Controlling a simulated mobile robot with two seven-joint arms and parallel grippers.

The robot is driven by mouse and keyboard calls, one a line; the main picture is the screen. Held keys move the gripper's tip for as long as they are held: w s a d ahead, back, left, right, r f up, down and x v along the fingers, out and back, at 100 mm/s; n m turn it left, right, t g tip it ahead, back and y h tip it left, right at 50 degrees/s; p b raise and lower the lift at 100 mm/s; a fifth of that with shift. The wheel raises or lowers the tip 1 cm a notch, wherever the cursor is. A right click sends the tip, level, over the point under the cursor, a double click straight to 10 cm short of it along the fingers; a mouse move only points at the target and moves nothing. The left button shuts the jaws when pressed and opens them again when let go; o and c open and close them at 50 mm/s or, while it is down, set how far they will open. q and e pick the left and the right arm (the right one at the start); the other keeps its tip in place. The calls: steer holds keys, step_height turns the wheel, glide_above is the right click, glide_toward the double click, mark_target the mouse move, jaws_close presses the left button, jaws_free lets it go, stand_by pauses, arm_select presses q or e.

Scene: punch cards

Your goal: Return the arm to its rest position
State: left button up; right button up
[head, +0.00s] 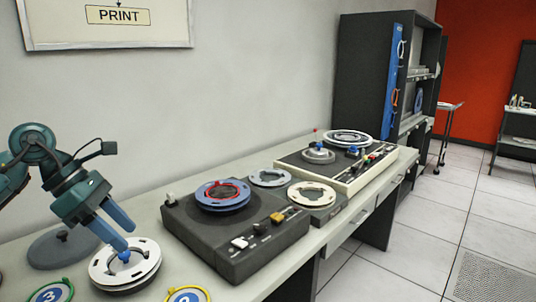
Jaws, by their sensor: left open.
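My left arm comes in from the left, and its green gripper with blue fingers (128,238) points down and to the right. The gripper is open, with its fingertips just above a blue knob (124,257) on a white reel (145,268). I cannot tell whether the fingertips touch the knob. Nothing shows held between the fingers. My right gripper is not in view.
The long desk (160,233) runs along the wall. A dark grey machine (250,240) with a blue and red reel stands right of the gripper, and a tape deck (352,178) stands farther back. A dark disc (62,246) and numbered reels lie close by.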

arm_select(q)
steer(key=s+d+f+n+t+h+b, duration=0.1)
steer(key=s+d+f+n+h, duration=0.3)
steer(key=d, duration=0.3)
steer(key=s+d+f+n+h+b, duration=0.2)
steer(key=d+n+h, duration=0.1)
steer(key=d+h, duration=0.35)
steer(key=s+d+f+n+t+h+b, duration=0.1)
steer(key=s+d+f+n+h, duration=0.3)
steer(key=d, duration=0.4)
steer(key=s+a+f+m+t+y+p, duration=0.2)
steer(key=f+m+y+p, duration=0.2)
steer(key=m, duration=0.8)
steer(key=s+a+f+m+t+y+p, duration=0.3)
steer(key=f+m+y, duration=0.4)
steer(key=m, duration=0.5)
steer(key=s+a+f+m+t+y+p, duration=0.2)
steer(key=f+m+y+p, duration=0.4)
steer(key=m, duration=0.6)
steer(key=shift+s+a+t+y, duration=0.25)
steer(key=shift+a+t+y, duration=0.05)
steer(key=shift+y, duration=0.15)
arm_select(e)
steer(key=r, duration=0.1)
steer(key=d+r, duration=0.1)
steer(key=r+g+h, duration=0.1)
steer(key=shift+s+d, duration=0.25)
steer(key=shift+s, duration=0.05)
